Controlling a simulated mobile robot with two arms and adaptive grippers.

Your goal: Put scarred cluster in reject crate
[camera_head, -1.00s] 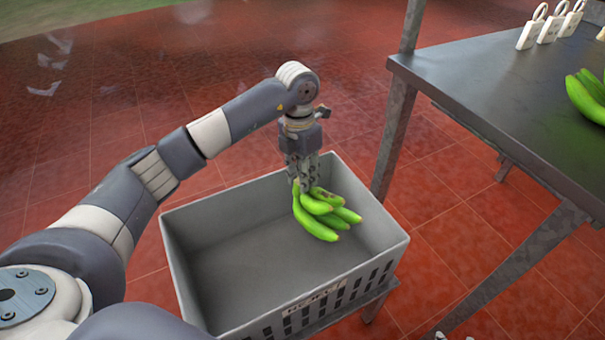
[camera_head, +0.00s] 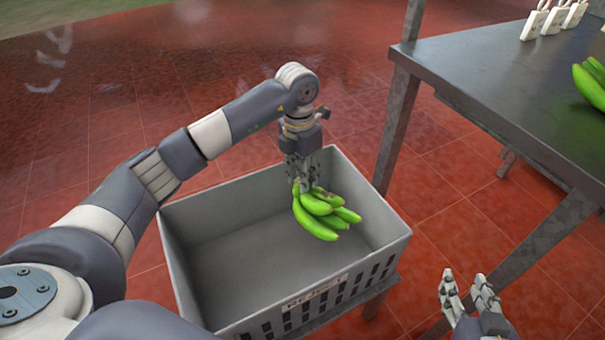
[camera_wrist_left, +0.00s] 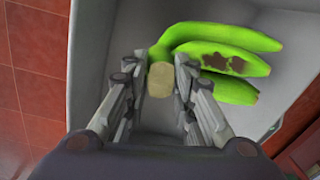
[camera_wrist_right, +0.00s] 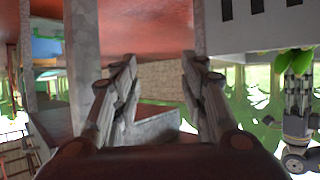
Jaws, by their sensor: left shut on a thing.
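The scarred cluster (camera_head: 320,215) is a bunch of green bananas. Brown scar patches show on one banana in the left wrist view (camera_wrist_left: 236,62). My left gripper (camera_head: 305,184) points down and is shut on its pale crown (camera_wrist_left: 160,80). The bananas hang over the inside of the grey reject crate (camera_head: 225,275), towards its right back corner. I cannot tell whether they touch the crate floor. My right gripper (camera_head: 467,285) is open and empty, to the right of the crate; its spread fingers show in the right wrist view (camera_wrist_right: 158,80).
The crate has a white label (camera_head: 315,290) on its front and stands on a low support. A dark metal table (camera_head: 500,85) at the right holds another green bunch (camera_head: 592,85) and several white tags (camera_head: 550,20). Its legs stand right of the crate. Red tiled floor lies around.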

